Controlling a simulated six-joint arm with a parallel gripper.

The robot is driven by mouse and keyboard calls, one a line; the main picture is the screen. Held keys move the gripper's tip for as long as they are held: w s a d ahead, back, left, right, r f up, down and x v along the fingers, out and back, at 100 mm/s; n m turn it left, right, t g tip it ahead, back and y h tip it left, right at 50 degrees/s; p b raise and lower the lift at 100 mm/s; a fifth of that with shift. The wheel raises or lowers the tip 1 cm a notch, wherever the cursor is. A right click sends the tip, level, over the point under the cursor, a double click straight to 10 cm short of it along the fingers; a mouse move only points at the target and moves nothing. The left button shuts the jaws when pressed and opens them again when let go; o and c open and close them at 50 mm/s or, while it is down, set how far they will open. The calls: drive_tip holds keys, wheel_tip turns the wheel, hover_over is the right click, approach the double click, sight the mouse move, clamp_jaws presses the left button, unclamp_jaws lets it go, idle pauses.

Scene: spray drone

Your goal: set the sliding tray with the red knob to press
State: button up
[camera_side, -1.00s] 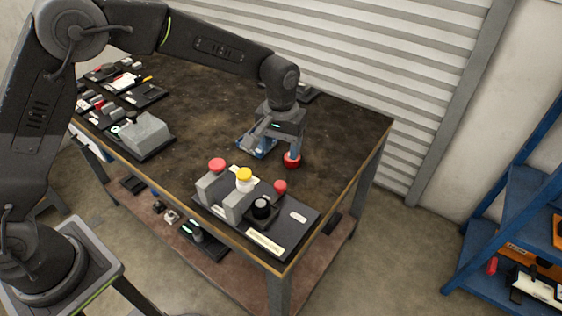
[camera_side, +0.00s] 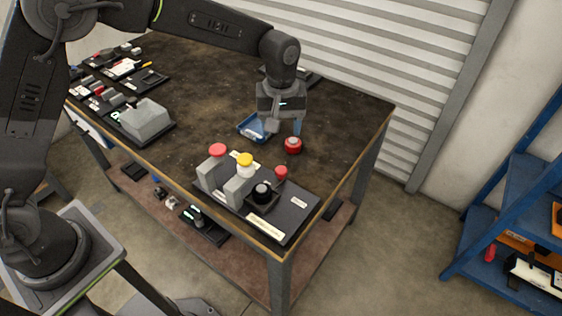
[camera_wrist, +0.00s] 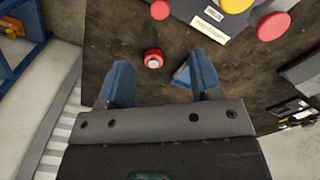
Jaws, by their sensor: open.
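A dark base plate (camera_side: 285,222) lies at the near right corner of the table. On it is a small black tray (camera_side: 262,201) with a round black part, with a red knob (camera_side: 281,172) right behind it. I cannot tell clearly how tray and knob join or which position is set. The knob also shows in the wrist view (camera_wrist: 160,10). My gripper (camera_side: 285,129) is open and empty, above the table behind the plate. A separate round red piece (camera_side: 292,146) stands on the table below it, apart from the fingers. The wrist view shows both blue fingers (camera_wrist: 160,88).
Two grey posts (camera_side: 238,191) stand on the plate, with a red cap (camera_side: 218,150) and a yellow cap (camera_side: 245,159) beside them. A grey box (camera_side: 146,118) stands farther left. The table's right back is clear.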

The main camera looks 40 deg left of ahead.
sight(280, 169)
wheel_tip(280, 169, down, 14)
drive_tip(key=shift+r, duration=0.2)
idle(0.4)
drive_tip(key=shift+a, duration=0.1)
clamp_jaws()
